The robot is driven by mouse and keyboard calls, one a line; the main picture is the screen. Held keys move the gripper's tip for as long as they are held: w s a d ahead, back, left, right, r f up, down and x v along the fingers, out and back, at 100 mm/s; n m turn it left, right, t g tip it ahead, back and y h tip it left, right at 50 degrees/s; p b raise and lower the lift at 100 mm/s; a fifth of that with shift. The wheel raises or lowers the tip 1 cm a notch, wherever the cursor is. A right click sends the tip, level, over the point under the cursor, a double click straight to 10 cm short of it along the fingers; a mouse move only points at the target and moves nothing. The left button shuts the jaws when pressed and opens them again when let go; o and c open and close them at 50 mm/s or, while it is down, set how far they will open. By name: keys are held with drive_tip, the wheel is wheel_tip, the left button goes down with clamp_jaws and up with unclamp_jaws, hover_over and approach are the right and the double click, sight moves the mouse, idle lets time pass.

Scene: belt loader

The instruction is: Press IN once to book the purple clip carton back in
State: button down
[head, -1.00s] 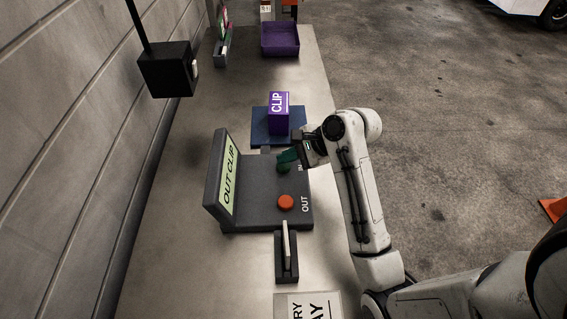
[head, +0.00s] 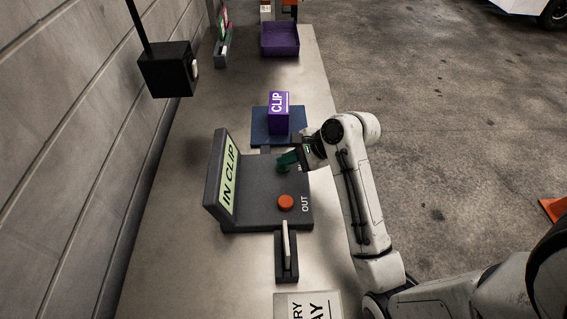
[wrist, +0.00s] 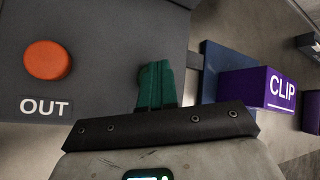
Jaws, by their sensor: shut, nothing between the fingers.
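The grey booking console (head: 262,185) stands on the bench, and its display (head: 229,182) reads "IN CLIP". My gripper (head: 284,161) is shut and empty, its green fingers at the far end of the console top, over the IN button, which they mostly hide. I cannot tell if the fingertips touch it. The orange OUT button (head: 286,202) is nearer and clear of the fingers; it also shows in the wrist view (wrist: 47,60). The purple clip carton (head: 279,114) stands upright on a blue pad (head: 260,133) beyond the console, and in the wrist view the carton (wrist: 256,88) is right of my gripper (wrist: 157,72).
A purple tray (head: 280,40) sits at the bench's far end. A card in a dark holder (head: 286,262) and a printed sign (head: 308,305) are on the near side. A black box (head: 166,70) hangs at the left by the wall.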

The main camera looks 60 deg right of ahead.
sight(287, 167)
drive_tip(key=shift+r, duration=0.1)
drive_tip(key=shift+r+p, duration=0.9)
drive_tip(key=shift+p, duration=0.55)
wheel_tip(287, 167, up, 3)
drive_tip(key=p, duration=0.3)
drive_tip(key=shift+p, duration=0.35)
drive_tip(key=shift+r, duration=0.95)
